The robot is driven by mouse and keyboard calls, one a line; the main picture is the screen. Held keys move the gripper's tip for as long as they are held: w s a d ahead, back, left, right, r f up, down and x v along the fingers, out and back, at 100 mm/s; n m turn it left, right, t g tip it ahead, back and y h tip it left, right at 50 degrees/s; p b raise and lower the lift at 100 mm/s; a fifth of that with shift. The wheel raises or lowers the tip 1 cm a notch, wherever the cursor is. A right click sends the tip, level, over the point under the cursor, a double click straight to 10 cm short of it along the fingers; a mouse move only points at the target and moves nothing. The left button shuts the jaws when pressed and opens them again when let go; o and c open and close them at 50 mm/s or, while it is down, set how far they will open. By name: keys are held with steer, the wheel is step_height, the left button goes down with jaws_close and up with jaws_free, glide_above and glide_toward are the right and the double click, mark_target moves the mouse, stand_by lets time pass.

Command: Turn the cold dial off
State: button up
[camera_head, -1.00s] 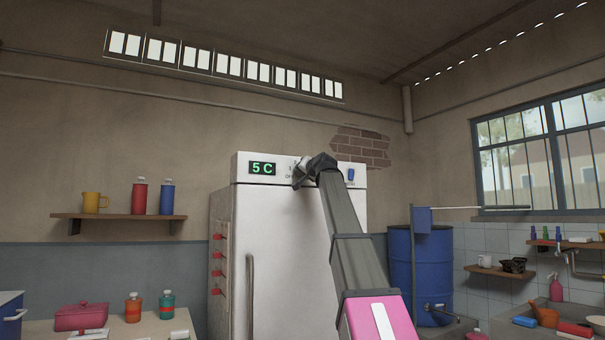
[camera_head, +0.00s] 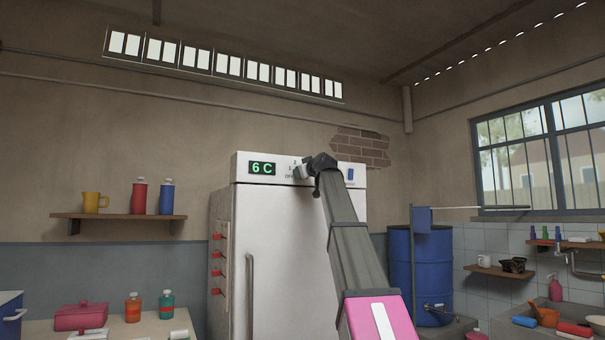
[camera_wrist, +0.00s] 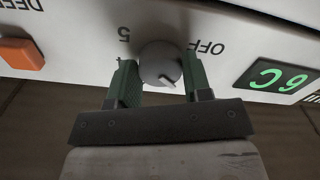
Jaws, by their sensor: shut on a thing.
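The cold dial (camera_wrist: 156,60) is a round grey knob on the white top panel of the fridge (camera_head: 285,215). In the wrist view, which is upside down against the panel, "OFF" stands at the dial's upper right and "5" at its upper left. The dial's pale pointer mark is at its lower right, away from "OFF". My gripper (camera_wrist: 160,75) has its green fingers on both sides of the dial, shut on it. In the head view my gripper (camera_head: 303,172) covers most of the dial. The green display (camera_head: 262,168) reads 6 C.
An orange switch (camera_wrist: 20,53) sits on the panel beyond the dial in the wrist view. A blue switch (camera_head: 350,175) is right of my arm in the head view. A blue barrel (camera_head: 402,270) stands right of the fridge. A wall shelf (camera_head: 115,216) is at left.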

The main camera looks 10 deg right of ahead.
steer(key=n, duration=1.3)
steer(key=shift+n, duration=0.4)
steer(key=o, duration=0.9)
steer(key=shift+d, duration=0.1)
steer(key=v, duration=1)
steer(key=shift+s+d, duration=0.1)
steer(key=shift+s, duration=0.3)
